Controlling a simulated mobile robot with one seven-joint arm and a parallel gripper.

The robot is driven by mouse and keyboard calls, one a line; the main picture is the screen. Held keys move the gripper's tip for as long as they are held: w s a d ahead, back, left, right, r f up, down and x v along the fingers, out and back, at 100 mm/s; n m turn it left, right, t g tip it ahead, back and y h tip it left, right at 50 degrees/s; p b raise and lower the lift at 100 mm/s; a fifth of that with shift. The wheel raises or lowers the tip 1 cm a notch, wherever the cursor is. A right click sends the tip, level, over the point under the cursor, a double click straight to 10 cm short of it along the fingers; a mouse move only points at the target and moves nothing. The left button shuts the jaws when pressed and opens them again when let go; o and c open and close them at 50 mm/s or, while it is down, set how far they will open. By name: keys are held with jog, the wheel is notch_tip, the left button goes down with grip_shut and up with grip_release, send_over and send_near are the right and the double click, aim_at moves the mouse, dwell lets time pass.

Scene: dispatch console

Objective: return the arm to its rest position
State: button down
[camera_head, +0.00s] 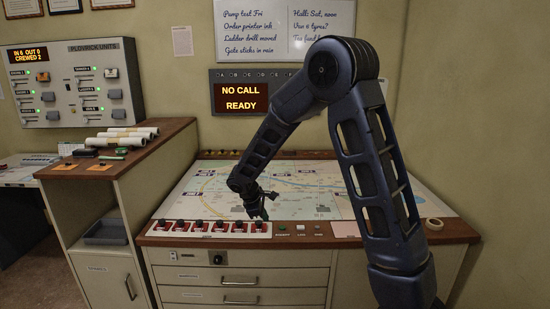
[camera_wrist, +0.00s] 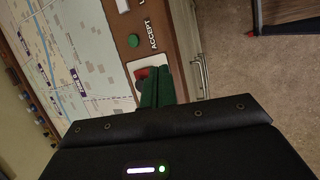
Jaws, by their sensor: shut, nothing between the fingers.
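My gripper (camera_head: 262,212) hangs at the front edge of the map console (camera_head: 225,183), over the right end of the row of red-and-black switches (camera_head: 205,226). In the wrist view its green fingers (camera_wrist: 160,86) are together with nothing between them. They are close to a red switch (camera_wrist: 141,74) on the panel, partly hidden by the fingers; I cannot tell whether they touch it. The green ACCEPT button (camera_wrist: 133,41) is beside them and also shows in the head view (camera_head: 283,228). My arm is bent, reaching down from the upper right.
A display (camera_head: 241,97) reading NO CALL READY is on the back wall. A wooden-topped cabinet (camera_head: 118,165) with rolled papers stands left of the console. A tape roll (camera_head: 434,224) lies at the console's right edge. Open air is above the map.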

jog(key=s+d+r+m+y, duration=0.1)
jog(key=s+d+r+m, duration=0.3)
jog(key=d+r, duration=0.55)
jog(key=s+d+r+m+y, duration=0.1)
jog(key=s+d+r+m, duration=0.5)
jog(key=d, duration=0.6)
jog(key=s+d+r+m+y, duration=0.1)
jog(key=s+d+r+m, duration=0.2)
jog(key=s+d, duration=0.2)
jog(key=s+d+r+m+t+y, duration=0.1)
jog(key=s+d+r+m, duration=0.2)
jog(key=s, duration=0.7)
jog(key=d, duration=0.2)
jog(key=shift+d+m, duration=0.35)
jog(key=shift+m, duration=0.05)
